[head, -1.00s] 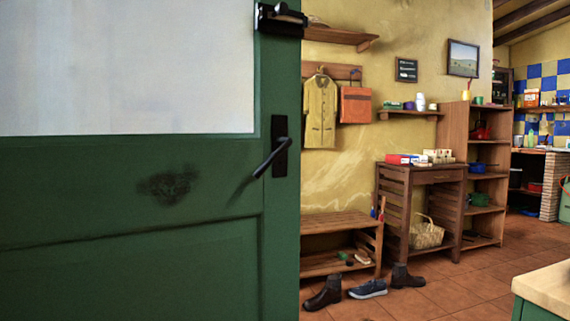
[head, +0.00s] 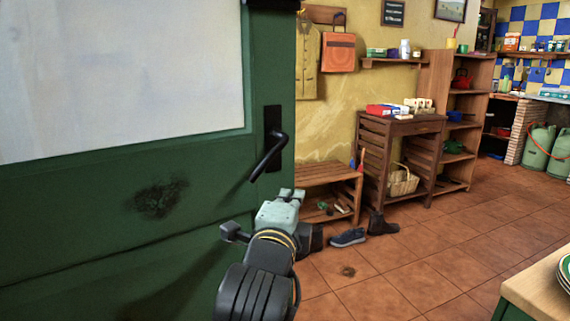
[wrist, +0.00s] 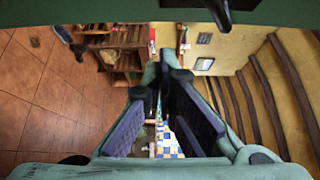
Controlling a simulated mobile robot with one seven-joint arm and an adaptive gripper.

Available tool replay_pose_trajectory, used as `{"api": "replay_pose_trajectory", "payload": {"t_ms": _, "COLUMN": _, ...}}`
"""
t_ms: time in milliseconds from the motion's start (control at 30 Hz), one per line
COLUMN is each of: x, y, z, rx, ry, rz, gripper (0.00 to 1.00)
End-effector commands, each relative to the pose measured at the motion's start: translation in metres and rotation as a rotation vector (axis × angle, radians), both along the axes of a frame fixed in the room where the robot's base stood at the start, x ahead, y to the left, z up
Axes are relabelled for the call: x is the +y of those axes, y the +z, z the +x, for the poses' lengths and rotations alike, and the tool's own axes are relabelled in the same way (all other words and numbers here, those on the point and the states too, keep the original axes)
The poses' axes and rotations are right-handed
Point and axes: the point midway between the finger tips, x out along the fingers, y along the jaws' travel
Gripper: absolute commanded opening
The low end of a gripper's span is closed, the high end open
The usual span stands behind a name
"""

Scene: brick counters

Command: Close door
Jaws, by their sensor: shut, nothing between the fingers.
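The green door (head: 100,220) with a pale pane fills the left of the head view, and the room shows past its right edge. Its black lever handle (head: 269,155) sits near that edge. My gripper (head: 290,194) is low by the door's right edge, below the handle in the picture; I cannot tell whether it touches the door. In the wrist view, my gripper (wrist: 165,62) has its fingers drawn together with nothing held. The green door (wrist: 120,10) crosses the top there, with part of the dark handle (wrist: 221,14).
A wooden bench (head: 328,174), dark boots (head: 380,224) and a blue shoe (head: 347,237) are beyond the door. A slatted wooden stand (head: 385,165) is behind. A green counter with a wooden top (head: 540,290) is at lower right. Tiled floor (head: 440,235) between is clear.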

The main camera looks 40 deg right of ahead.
Motion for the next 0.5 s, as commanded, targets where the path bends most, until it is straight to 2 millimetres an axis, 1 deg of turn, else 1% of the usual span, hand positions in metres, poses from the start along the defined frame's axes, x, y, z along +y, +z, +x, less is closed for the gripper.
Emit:
{"api": "replay_pose_trajectory", "payload": {"t_ms": 33, "x": -0.002, "y": 0.007, "z": 0.002, "rx": 0.006, "ry": 0.0, "rz": 0.002, "gripper": 0.0}}
{"api": "replay_pose_trajectory", "payload": {"t_ms": 333, "x": -0.01, "y": 0.007, "z": 0.01, "rx": 0.005, "ry": 0.003, "rz": 0.001, "gripper": 0.0}}
{"api": "replay_pose_trajectory", "payload": {"t_ms": 400, "x": -0.022, "y": 0.001, "z": 0.021, "rx": 0.004, "ry": 0.003, "rz": 0.001, "gripper": 0.0}}
{"api": "replay_pose_trajectory", "payload": {"t_ms": 500, "x": -0.038, "y": 0.001, "z": 0.037, "rx": 0.002, "ry": 0.003, "rz": -0.001, "gripper": 0.0}}
